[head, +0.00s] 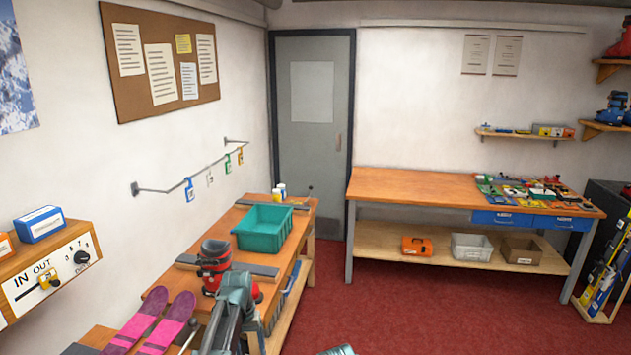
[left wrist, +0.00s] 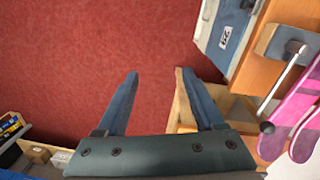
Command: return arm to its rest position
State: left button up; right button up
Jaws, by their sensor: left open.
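My left gripper (left wrist: 157,74) shows in the left wrist view with its two dark fingers apart and nothing between them. Red carpet lies behind the gap. The wooden bench edge and a pale blue panel with a label (left wrist: 226,36) are to its right. In the head view my grey-green arm rises from the bottom centre in front of the left bench (head: 297,228); its gripper cannot be made out there. A small grey-green piece of mine shows at the bottom edge. My right gripper is not in view.
A red and black ski boot (head: 214,258) stands on the left bench by my arm. Pink skis (head: 168,318) lie left of it; a green bin (head: 262,238) stands behind. Red carpet (head: 400,315) is clear toward the back bench (head: 410,186).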

pick_arm(q)
jog(key=s+d+f+m+b, duration=0.1)
jog(key=s+d+f, duration=0.1)
jog(key=s+d, duration=0.2)
jog(key=s+d+f+m+y+b, duration=0.1)
jog(key=s+d, duration=0.3)
jog(key=s, duration=0.7)
jog(key=s+d+f+m+y+b, duration=0.1)
jog(key=s+d+f+m+b, duration=0.1)
jog(key=s+d, duration=0.2)
jog(key=s, duration=0.3)
jog(key=shift+s+d+f+b, duration=0.15)
jog(key=shift+s+f+b, duration=0.05)
jog(key=shift+f+b, duration=0.2)
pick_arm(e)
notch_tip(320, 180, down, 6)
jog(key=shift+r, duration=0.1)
